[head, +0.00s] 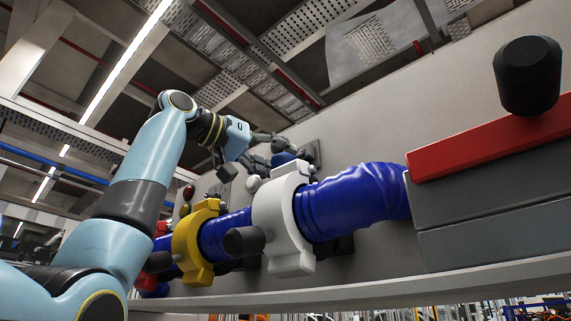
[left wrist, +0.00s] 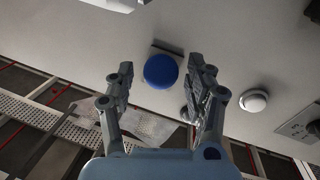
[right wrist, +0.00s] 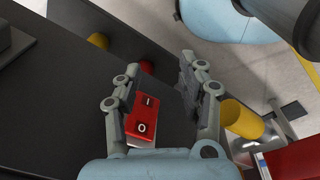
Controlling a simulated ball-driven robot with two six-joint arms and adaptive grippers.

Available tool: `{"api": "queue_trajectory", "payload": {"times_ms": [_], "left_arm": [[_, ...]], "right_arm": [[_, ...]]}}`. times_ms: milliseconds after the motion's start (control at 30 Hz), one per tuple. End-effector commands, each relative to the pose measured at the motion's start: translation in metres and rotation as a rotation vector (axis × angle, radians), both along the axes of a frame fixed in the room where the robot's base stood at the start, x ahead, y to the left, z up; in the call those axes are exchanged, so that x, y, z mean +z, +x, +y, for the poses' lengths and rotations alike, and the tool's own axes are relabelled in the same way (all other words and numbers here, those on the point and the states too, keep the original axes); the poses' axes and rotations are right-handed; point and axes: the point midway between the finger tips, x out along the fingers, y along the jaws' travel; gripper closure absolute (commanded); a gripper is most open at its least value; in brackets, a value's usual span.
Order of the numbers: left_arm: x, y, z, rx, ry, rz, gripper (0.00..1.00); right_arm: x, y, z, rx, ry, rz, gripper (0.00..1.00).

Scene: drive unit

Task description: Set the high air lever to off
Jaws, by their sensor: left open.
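A round blue knob (left wrist: 161,71), the likely end of the high air lever, stands out from the grey panel with a dark slot or plate behind it. In the left wrist view it lies between my open left fingers (left wrist: 163,84), with gaps on both sides. In the head view the knob (head: 284,158) is partly hidden by my left gripper (head: 268,149), high on the panel. The lever's shaft and setting cannot be made out. My right gripper (right wrist: 158,76) is open and empty, near a red rocker switch (right wrist: 142,119) marked I and O.
A blue corrugated hose (head: 355,203) with white (head: 288,225) and yellow (head: 197,243) clamps runs below the left gripper. A white round button (left wrist: 253,101) sits beside the knob. A red bar with a black knob (head: 527,76) stands at right. Yellow cylinders (right wrist: 240,118) lie near my right gripper.

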Motion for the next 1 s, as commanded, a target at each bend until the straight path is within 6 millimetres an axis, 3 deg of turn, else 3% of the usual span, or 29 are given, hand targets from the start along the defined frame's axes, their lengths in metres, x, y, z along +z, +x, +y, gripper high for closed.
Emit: {"api": "queue_trajectory", "payload": {"times_ms": [200, 500, 900, 1000], "left_arm": [[0.001, 0.015, -0.015, 0.001, -0.001, 0.0, 0.46], [-0.001, 0.017, -0.017, 0.002, 0.0, 0.0, 0.46], [0.0, 0.017, -0.016, 0.002, 0.0, 0.0, 0.98], [0.0, 0.017, -0.016, 0.002, 0.0, -0.001, 1.0]], "right_arm": [[0.011, 0.005, -0.012, 0.005, -0.014, -0.007, 0.6], [0.011, 0.006, -0.015, 0.006, -0.017, -0.008, 0.6], [0.011, 0.006, -0.011, 0.004, -0.013, -0.008, 0.6], [0.011, 0.006, -0.009, 0.003, -0.011, -0.008, 0.6]]}}
